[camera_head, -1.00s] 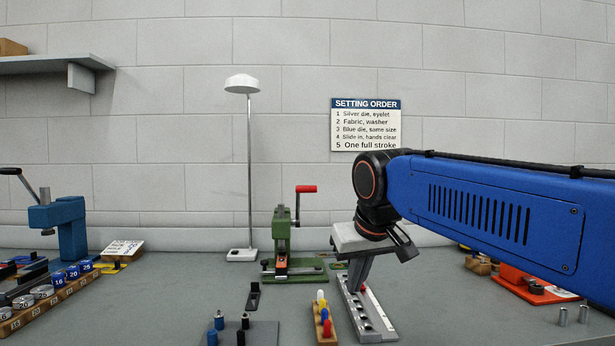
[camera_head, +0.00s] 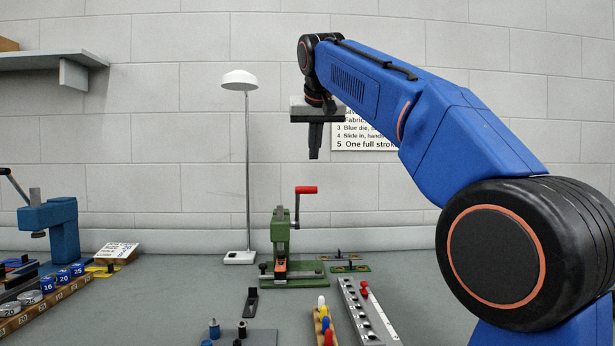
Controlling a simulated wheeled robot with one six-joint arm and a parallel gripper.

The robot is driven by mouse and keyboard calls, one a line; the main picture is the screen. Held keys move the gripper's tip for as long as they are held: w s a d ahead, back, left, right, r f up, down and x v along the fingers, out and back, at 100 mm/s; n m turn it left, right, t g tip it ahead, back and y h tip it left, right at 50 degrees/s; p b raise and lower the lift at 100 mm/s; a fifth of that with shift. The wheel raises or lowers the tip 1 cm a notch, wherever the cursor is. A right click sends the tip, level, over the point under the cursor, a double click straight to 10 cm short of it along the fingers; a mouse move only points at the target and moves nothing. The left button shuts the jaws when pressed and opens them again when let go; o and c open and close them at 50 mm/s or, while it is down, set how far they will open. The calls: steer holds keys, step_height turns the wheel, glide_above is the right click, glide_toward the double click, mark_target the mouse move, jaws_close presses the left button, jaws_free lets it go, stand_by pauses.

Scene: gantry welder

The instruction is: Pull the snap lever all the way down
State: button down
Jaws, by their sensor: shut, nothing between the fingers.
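A green press (camera_head: 281,232) stands upright on its base at the middle of the bench. Its lever has a dark arm and a red grip (camera_head: 306,190) that sticks out to the right at the top. No label shows which of the two is the snap lever. My gripper (camera_head: 314,154) points down, shut and empty. In the picture it is above the red grip and apart from it; its depth relative to the lever is hard to judge.
A lamp (camera_head: 247,170) stands left of the green press. A grey rail (camera_head: 364,315) and a wooden rack of coloured pegs (camera_head: 324,325) lie in front. Die racks (camera_head: 45,305) fill the left. A wall sign (camera_head: 365,143) is partly hidden by my arm.

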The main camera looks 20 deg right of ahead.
steer(key=shift+m, duration=0.3)
steer(key=w+r, duration=0.1)
steer(key=w, duration=0.1)
steer(key=w+r, duration=0.1)
steer(key=r, duration=0.1)
steer(key=shift+w+a+r, duration=0.1)
steer(key=shift+w, duration=0.3)
glide_above(308, 187)
steer(key=w, duration=0.2)
steer(key=f, duration=0.7)
steer(key=shift+d, duration=0.25)
steer(key=shift+s+a+f, duration=0.1)
steer(key=shift+s+f, duration=0.15)
steer(key=shift+f, duration=0.35)
steer(key=shift+s+f, duration=0.25)
steer(key=shift+f, duration=0.3)
steer(key=shift+s+a+f, duration=0.1)
steer(key=shift+s+f, duration=0.3)
steer(key=shift+f, duration=0.3)
steer(key=shift+s+f+t, duration=0.1)
steer(key=shift+t, duration=0.2)
